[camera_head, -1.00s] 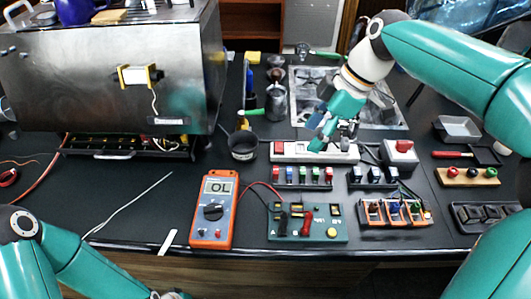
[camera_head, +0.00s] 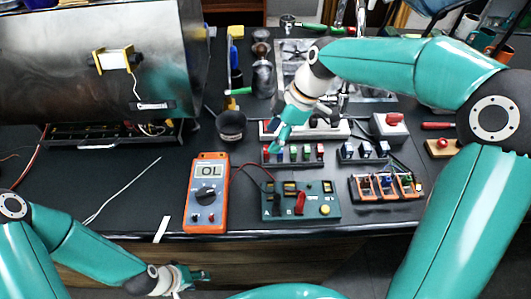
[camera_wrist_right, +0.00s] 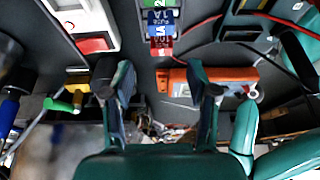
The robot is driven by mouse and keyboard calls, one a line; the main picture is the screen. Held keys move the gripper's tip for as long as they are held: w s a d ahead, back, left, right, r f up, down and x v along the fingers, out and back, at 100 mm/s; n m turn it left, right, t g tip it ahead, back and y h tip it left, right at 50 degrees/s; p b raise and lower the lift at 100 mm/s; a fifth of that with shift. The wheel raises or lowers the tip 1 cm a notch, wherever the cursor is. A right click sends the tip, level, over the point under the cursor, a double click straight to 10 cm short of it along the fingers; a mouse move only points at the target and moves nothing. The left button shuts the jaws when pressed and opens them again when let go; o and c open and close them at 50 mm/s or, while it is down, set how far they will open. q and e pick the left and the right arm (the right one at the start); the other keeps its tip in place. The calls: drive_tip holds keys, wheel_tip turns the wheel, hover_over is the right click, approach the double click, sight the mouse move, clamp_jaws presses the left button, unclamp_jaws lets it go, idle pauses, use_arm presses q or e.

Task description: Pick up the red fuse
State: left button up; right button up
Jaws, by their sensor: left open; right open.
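A red fuse (camera_wrist_right: 161,46) is at the end of a row in the right wrist view, beside a blue fuse (camera_wrist_right: 160,22) and a green fuse (camera_wrist_right: 165,4). My right gripper (camera_wrist_right: 163,82) is open and empty, its fingers apart on either side of the red fuse's line, with the fuse beyond the tips. In the head view my right gripper (camera_head: 277,143) is over the left end of the fuse rack (camera_head: 294,162), hiding part of it. My left gripper (camera_head: 203,276) is open and empty, low at the front edge of the table.
An orange multimeter (camera_head: 208,190) and a green test board (camera_head: 300,203) lie in front of the rack.

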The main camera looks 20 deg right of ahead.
sight(266, 153)
drive_tip(key=p+x, duration=0.1)
drive_tip(key=x, duration=0.3)
drive_tip(key=shift+s+a+f+p, duration=0.1)
drive_tip(key=shift+f+p, duration=0.2)
drive_tip(key=shift+a+f, duration=0.15)
drive_tip(key=shift+f, duration=0.2)
drive_tip(key=shift+c, duration=0.3)
drive_tip(key=c, duration=0.9)
